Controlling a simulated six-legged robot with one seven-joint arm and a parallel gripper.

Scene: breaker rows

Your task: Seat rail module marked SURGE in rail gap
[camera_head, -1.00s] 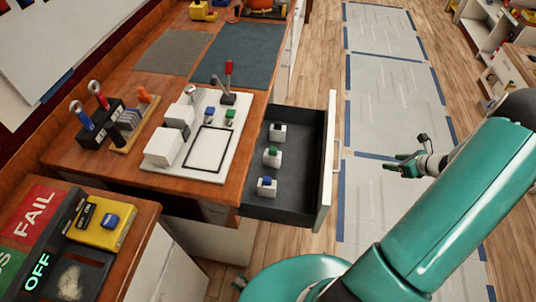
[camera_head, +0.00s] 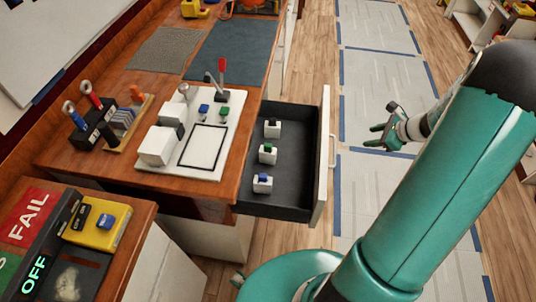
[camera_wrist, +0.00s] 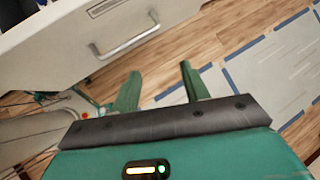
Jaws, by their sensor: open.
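Several small white modules sit in the open drawer (camera_head: 285,190): one with a black top (camera_head: 272,129), one with a green top (camera_head: 267,153) and one with a blue top (camera_head: 263,183). No SURGE marking is readable on them. A white board (camera_head: 182,165) on the bench carries white blocks, small blue and green pieces, a lever and a black-outlined rectangle. I cannot tell which part is the rail gap. My gripper (camera_head: 377,138) is open and empty, right of the drawer over the floor. In the wrist view my gripper (camera_wrist: 158,82) shows two spread fingers with floor between them.
The drawer front with its handle (camera_wrist: 124,40) stands close to my gripper in the wrist view. A tool rack (camera_head: 90,118) is left of the board. A FAIL/OFF panel and a yellow box (camera_head: 97,226) are at the lower left. Taped floor to the right is clear.

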